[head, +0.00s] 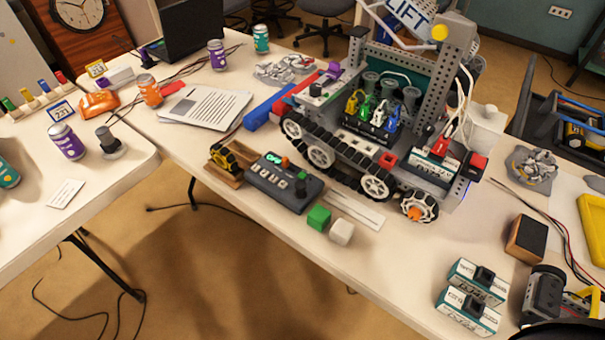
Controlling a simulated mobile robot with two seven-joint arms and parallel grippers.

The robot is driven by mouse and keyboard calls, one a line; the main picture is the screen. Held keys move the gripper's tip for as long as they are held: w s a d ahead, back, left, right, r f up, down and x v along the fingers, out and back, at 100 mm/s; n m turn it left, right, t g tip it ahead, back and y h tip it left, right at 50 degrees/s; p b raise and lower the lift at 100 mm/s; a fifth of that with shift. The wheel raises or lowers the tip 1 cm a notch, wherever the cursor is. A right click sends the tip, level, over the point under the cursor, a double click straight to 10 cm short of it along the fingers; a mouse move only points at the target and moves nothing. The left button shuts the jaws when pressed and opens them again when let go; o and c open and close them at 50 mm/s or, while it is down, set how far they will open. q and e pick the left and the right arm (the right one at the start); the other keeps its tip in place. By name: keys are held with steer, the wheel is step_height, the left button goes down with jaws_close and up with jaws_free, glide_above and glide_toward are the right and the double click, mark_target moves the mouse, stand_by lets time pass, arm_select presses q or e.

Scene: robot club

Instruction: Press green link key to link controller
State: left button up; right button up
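A dark grey controller box (284,182) lies on the front edge of the long table, in front of the tracked robot. Its top carries several pale knobs or switches, a dark round knob and, at the far end, a small orange spot and a small green spot (285,161). A green cube-shaped key (319,217) sits just right of the controller, next to a white cube (341,232). I cannot tell which green part is the link key, or whether any is pressed. Neither of my grippers is in view.
The tracked robot (375,150) with its LIFT tower stands close behind the controller. A yellow-and-black item on a wooden stand (227,160) is at the controller's left. Battery packs (468,310) lie at the front right. The table between the white cube and the packs is mostly clear.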

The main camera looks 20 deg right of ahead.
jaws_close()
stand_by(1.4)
